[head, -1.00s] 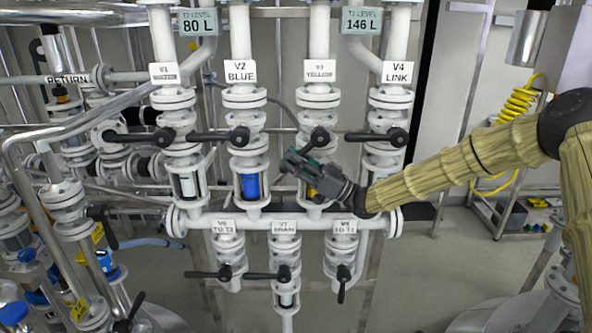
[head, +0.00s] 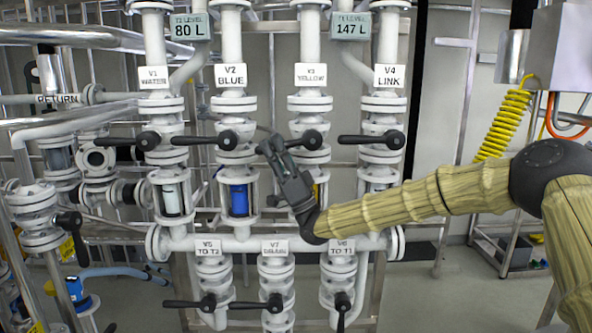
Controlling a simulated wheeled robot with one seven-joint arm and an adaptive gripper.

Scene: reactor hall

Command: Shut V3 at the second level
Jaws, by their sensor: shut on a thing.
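The V3 valve (head: 312,139), under the white label "V3 YELLOW" (head: 311,75), has a black hub in the third white pipe column. Its lever appears to run left from the hub into my gripper (head: 269,148); the jaws hide much of it. My gripper is shut on this lever, reaching up and left from the dark wrist. The left level display (head: 190,27) reads 80 L. The right level display (head: 350,27) reads 147 L. A little yellow shows in the sight glass below V3, mostly hidden behind my gripper.
The V4 lever (head: 366,139) and V1 lever (head: 120,141) also point left. Below runs a white horizontal manifold (head: 200,241) with three lower valves.

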